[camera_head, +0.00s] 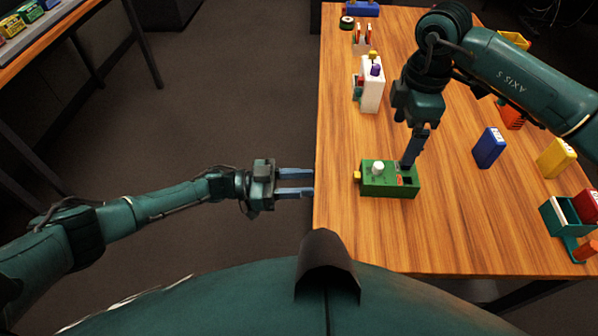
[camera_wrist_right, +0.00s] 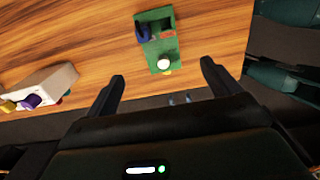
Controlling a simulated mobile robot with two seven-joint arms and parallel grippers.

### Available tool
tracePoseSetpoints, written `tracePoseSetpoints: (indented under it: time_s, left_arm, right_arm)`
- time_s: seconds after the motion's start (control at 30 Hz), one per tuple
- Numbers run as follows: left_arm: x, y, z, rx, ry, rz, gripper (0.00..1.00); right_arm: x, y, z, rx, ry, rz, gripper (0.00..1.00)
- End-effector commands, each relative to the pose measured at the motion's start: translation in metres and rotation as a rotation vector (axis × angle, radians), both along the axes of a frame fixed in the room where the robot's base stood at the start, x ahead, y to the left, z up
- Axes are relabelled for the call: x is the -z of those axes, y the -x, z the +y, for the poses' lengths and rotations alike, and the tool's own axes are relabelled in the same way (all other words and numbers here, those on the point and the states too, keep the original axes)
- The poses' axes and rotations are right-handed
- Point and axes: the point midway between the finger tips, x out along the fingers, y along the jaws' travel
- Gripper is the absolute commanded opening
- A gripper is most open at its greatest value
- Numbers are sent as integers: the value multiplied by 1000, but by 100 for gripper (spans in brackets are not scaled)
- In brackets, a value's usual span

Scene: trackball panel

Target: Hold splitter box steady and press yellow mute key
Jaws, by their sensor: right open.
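The green box (camera_head: 374,190), which I take for the splitter box, sits near the table's left edge. It has a white round knob (camera_head: 377,168), orange-red markings and a yellow key (camera_head: 357,175) on its left end. The right wrist view shows the box (camera_wrist_right: 164,51), white knob and yellow key (camera_wrist_right: 167,73) ahead of my open right gripper (camera_wrist_right: 163,84), with nothing between its fingers. In the head view my right gripper (camera_head: 406,165) hangs over the box's far right part, hiding some of it. My left gripper (camera_head: 313,182) is open and empty at the table edge, left of the yellow key.
A white box (camera_head: 371,86) with yellow and purple knobs stands farther back. A blue block (camera_head: 489,148), a yellow block (camera_head: 556,158) and a teal holder (camera_head: 562,218) stand to the right. The wooden table (camera_head: 450,235) is clear in front of the green box.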

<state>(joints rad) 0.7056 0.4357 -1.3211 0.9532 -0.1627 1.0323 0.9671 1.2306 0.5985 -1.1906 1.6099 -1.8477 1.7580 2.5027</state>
Motion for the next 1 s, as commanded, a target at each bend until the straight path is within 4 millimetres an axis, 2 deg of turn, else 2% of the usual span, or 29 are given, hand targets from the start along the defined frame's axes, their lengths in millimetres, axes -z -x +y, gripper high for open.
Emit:
tracePoseSetpoints:
  time_s: [0.1,0.37,0.47,0.8,1.0]
  left_arm:
    - [-3,-14,4,55,-24,43,36]
    - [-6,-21,4,92,-33,89,36]
    - [-6,-20,4,92,-32,90,36]
    - [-6,-20,4,89,-32,88,36]
    - [-6,-20,4,88,-32,88,36]
  right_arm:
    - [0,0,0,0,0,0,89]
    - [7,0,0,0,0,2,89]
    - [20,1,0,1,0,4,89]
    - [85,1,0,0,1,4,89]
    - [116,1,0,0,1,3,89]
